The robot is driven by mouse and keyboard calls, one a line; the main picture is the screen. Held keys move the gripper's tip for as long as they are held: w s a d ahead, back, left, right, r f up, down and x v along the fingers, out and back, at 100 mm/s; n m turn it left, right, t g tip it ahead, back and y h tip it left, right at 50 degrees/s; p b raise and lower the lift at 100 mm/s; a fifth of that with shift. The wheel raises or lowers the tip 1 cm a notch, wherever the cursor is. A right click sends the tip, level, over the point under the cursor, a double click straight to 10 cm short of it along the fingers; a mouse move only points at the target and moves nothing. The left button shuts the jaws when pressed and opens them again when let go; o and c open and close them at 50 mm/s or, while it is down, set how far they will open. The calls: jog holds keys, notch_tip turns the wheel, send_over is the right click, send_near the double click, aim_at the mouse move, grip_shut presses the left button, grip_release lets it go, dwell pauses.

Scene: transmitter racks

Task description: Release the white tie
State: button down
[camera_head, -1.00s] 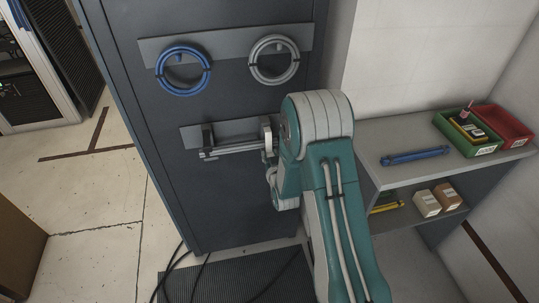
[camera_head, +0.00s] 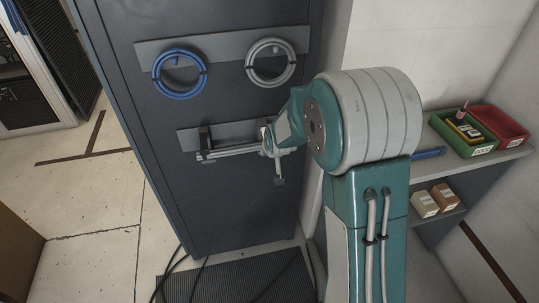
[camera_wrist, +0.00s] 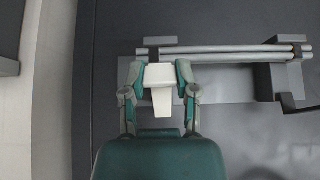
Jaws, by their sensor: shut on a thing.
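The white tie (camera_wrist: 161,98) shows in the wrist view as a pale block with a narrower tail, between the two fingers of my gripper (camera_wrist: 161,74). The fingers are shut on it from both sides. It is at the left end of a pair of grey rods (camera_wrist: 228,52). I cannot tell whether it wraps around them. In the head view, my gripper (camera_head: 267,140) is at the right end of the rods (camera_head: 232,151), and the tie is hard to make out there.
The rods rest on brackets on a plate (camera_head: 190,141) on the dark cabinet (camera_head: 230,205). A blue cable coil (camera_head: 158,68) and a grey coil (camera_head: 251,65) hang above. At right, a shelf (camera_head: 510,154) carries a green bin (camera_head: 464,136) and a red bin (camera_head: 503,124).

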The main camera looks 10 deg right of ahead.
jog(key=shift+w+r+g, duration=0.15)
jog(key=shift+r+g, duration=0.35)
jog(key=shift+r, duration=0.3)
jog(key=shift+w+r, duration=0.2)
jog(key=shift+r, duration=0.55)
jog(key=shift+w+r, duration=0.15)
jog(key=shift+r, duration=0.65)
jog(key=shift+c, duration=1.8)
grip_release()
jog(key=shift+a, duration=0.1)
jog(key=v, duration=1.1)
jog(key=shift+s+r, duration=0.2)
jog(key=shift+s, duration=0.05)
jog(key=shift+s, duration=0.1)
